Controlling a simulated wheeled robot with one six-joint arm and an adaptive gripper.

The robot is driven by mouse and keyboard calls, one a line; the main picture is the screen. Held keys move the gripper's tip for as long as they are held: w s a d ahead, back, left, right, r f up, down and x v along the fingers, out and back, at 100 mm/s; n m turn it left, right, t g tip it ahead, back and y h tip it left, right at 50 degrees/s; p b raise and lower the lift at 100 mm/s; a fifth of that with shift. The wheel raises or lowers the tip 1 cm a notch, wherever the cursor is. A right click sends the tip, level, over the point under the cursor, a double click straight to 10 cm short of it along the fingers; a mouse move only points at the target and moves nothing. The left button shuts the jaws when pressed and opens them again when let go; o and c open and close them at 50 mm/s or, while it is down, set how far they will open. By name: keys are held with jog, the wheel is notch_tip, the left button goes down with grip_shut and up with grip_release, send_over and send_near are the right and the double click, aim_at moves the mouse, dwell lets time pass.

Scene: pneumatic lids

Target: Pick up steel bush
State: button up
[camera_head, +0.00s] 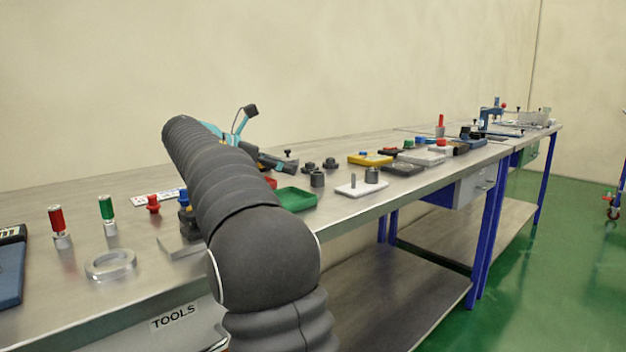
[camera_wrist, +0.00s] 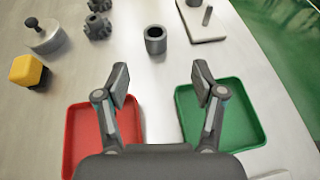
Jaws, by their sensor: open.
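A grey hollow cylinder, the steel bush (camera_wrist: 155,40), stands upright on the bench, its dark bore facing up. It also shows in the head view (camera_head: 317,180), to the right of the green tray. My gripper (camera_wrist: 161,82) is open and empty. In the wrist view its two fingers are spread apart, and the bush stands beyond the fingertips, near the middle of the gap. In the head view my gripper (camera_head: 278,161) is partly hidden by my arm, left of the bush and apart from it.
A red tray (camera_wrist: 70,145) and a green tray (camera_wrist: 258,125) lie below the fingers. A white plate with a pin (camera_wrist: 212,34) stands right of the bush. Two dark gears (camera_wrist: 97,27), a knobbed disc (camera_wrist: 45,38) and a yellow-topped block (camera_wrist: 26,70) stand to the left.

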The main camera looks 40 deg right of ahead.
aim_at(313, 175)
jog(key=x, duration=0.6)
jog(key=shift+f, duration=0.1)
jog(key=shift+w+r+b+x, duration=0.1)
jog(key=shift+w+b+x, duration=0.1)
jog(key=shift+x, duration=1.2)
jog(key=shift+w+r+b+x, duration=0.1)
jog(key=shift+w+b+x, duration=0.1)
jog(key=shift+x, duration=1.2)
jog(key=shift+d, duration=0.1)
grip_shut()
